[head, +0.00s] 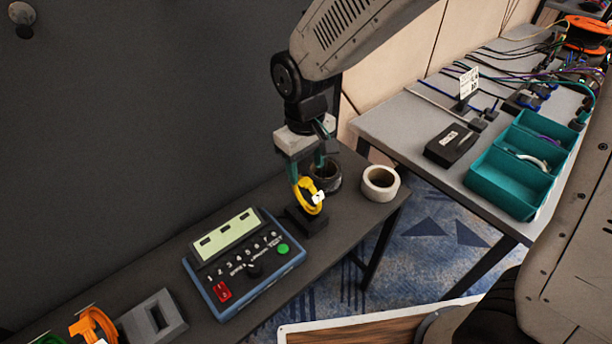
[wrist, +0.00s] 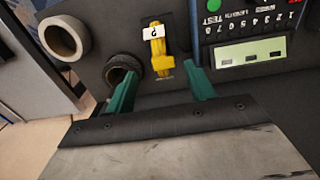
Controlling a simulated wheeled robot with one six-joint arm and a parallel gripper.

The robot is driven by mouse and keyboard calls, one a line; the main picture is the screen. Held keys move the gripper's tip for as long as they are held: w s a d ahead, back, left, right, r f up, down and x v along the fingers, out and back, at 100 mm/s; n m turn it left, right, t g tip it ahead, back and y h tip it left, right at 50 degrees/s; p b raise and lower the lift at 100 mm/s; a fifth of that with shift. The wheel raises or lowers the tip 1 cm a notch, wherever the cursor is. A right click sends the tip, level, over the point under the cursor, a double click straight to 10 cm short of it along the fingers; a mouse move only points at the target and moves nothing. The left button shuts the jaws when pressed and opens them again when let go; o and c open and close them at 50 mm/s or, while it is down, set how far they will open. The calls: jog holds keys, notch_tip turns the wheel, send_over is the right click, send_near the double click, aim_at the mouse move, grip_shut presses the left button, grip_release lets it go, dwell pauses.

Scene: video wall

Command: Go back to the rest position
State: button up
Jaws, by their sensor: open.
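My gripper (head: 306,172) has green fingers and hangs over the dark narrow table, near the yellow cable coil. In the wrist view my gripper (wrist: 160,90) is open, with its two fingers apart and nothing held between them. The yellow cable coil (head: 307,196) carries a white tag and stands on a small black holder (head: 306,222). In the wrist view the yellow coil (wrist: 158,55) shows beyond the fingertips, in line with the gap. One finger partly covers the coil in the head view, so I cannot tell whether they touch.
A black tape roll (head: 326,177) sits close behind the fingers, and a white tape roll (head: 380,183) lies right of it. A blue cable tester (head: 244,262) stands at left. A grey block (head: 153,317) and orange cable (head: 95,325) lie further left. A grey table (head: 400,126) holds teal bins (head: 510,180).

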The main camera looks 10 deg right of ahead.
jog(key=shift+r, duration=0.3)
jog(key=s+d, duration=0.1)
jog(key=s+g, duration=0.1)
jog(key=s, duration=0.1)
jog(key=shift+d, duration=0.4)
jog(key=s+d+r+m+t, duration=0.1)
jog(key=s+d+r+m, duration=0.2)
jog(key=s+d+r, duration=0.4)
jog(key=s+d+r+m+t, duration=0.1)
jog(key=s+d+r+m, duration=0.2)
jog(key=s+d+r, duration=0.4)
jog(key=shift+s+d+r+m, duration=0.35)
jog(key=shift+s+d, duration=0.75)
jog(key=shift+d, duration=1.35)
